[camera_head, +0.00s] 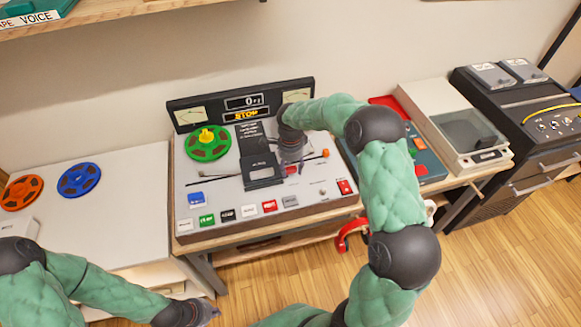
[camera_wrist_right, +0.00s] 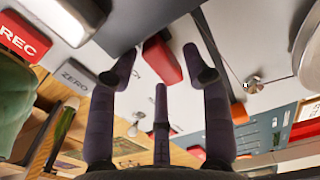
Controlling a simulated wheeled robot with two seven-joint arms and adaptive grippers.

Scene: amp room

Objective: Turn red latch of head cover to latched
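The black head cover (camera_head: 262,171) sits in the middle of the tape machine's deck (camera_head: 228,190). The red latch (camera_head: 292,170) is just right of the cover, partly hidden by my right gripper (camera_head: 291,158). In the right wrist view the red latch (camera_wrist_right: 161,61) shows as a red block between the spread fingertips of my right gripper (camera_wrist_right: 160,75). Those fingers are open, and I cannot tell whether any touches the latch. My left gripper (camera_head: 203,312) is low in the head view, away from the machine, and its fingers are too unclear to read.
A green reel (camera_head: 208,143) sits on the deck's left. Buttons, including a red REC button (camera_wrist_right: 25,36), line the front edge. A teal device (camera_head: 426,160) and a turntable (camera_head: 462,130) stand to the right. A white table (camera_head: 115,222) with two reels is left.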

